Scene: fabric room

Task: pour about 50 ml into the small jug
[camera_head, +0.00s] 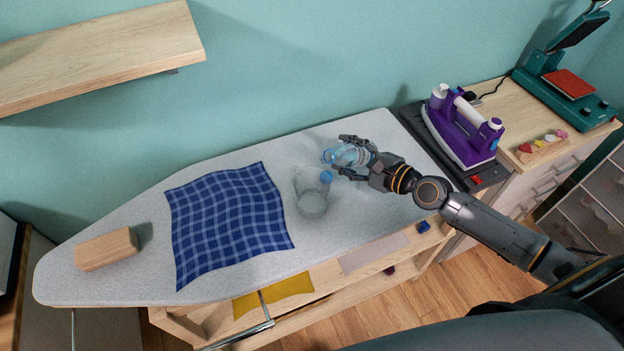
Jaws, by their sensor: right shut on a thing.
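The small jug (312,203) is clear glass and stands on the ironing board, right of the blue checked cloth. My right gripper (347,157) is shut on a clear bottle (350,155) with bluish contents and a label. The bottle is tilted, its mouth end pointing left, just above and right of the jug in the picture. A small blue spot (326,177) shows by the jug's upper rim; I cannot tell if it is a cap or liquid. The liquid level in the jug is hard to make out. My left gripper is out of view.
The ironing board (130,225) carries a blue checked cloth (225,222) and a wooden block (107,249). A purple iron (460,127) stands at the right end. A wooden shelf (95,50) hangs at upper left. Bare board lies right of the jug.

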